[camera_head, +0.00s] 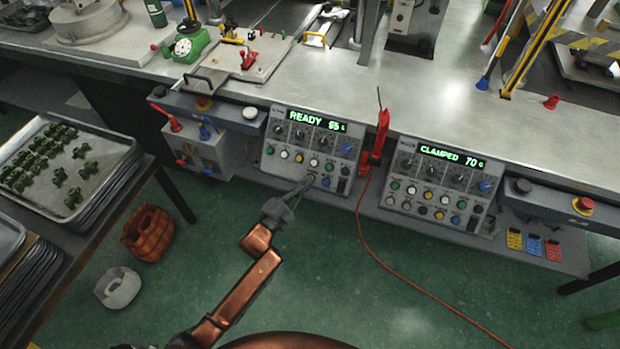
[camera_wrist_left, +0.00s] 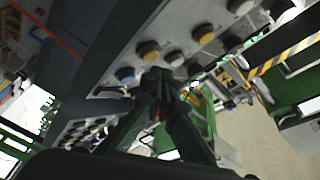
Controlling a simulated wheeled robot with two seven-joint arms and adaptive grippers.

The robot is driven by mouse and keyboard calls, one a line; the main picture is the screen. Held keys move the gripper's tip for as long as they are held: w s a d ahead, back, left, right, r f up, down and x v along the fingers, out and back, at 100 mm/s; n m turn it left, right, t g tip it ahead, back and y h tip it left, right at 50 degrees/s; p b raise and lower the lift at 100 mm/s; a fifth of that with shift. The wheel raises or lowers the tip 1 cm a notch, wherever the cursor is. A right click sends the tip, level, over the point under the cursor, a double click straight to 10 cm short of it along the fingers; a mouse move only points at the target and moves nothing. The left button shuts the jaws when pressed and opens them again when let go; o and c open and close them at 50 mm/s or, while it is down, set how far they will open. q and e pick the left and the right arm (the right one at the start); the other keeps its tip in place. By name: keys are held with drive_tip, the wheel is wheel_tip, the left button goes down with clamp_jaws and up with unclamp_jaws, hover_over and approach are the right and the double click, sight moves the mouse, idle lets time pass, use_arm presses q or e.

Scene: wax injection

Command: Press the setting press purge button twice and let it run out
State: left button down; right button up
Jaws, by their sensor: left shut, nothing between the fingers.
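The right control panel (camera_head: 440,188) reads CLAMPED 70. I cannot read which button is labelled purge. My left gripper (camera_head: 306,185) is shut and empty at the lower edge of the left panel, by its bottom button row. In the left wrist view, the shut fingertips (camera_wrist_left: 158,78) are close to a blue button (camera_wrist_left: 125,75), a yellow button (camera_wrist_left: 148,50) and a white button (camera_wrist_left: 173,58). Whether they touch any is unclear. My right gripper is out of view.
A red tool (camera_head: 380,135) with a cord hangs between the panels. A red emergency button (camera_head: 584,204) is at the right. A tray (camera_head: 50,205) of green parts is at the left. A basket (camera_head: 148,233) stands on the floor. The floor below the panels is mostly clear.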

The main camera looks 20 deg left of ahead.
use_arm(q)
drive_tip(key=shift+w+f, duration=0.1)
drive_tip(key=shift+w, duration=0.05)
drive_tip(key=shift+w+f, duration=0.2)
idle(0.5)
drive_tip(key=shift+w+f+b, duration=0.2)
drive_tip(key=shift+w+b, duration=0.1)
drive_tip(key=shift+b, duration=0.05)
idle(0.5)
drive_tip(key=shift+r, duration=0.1)
drive_tip(key=shift+s+r+p, duration=0.4)
drive_tip(key=shift+s+p, duration=0.25)
drive_tip(key=shift+p, duration=0.15)
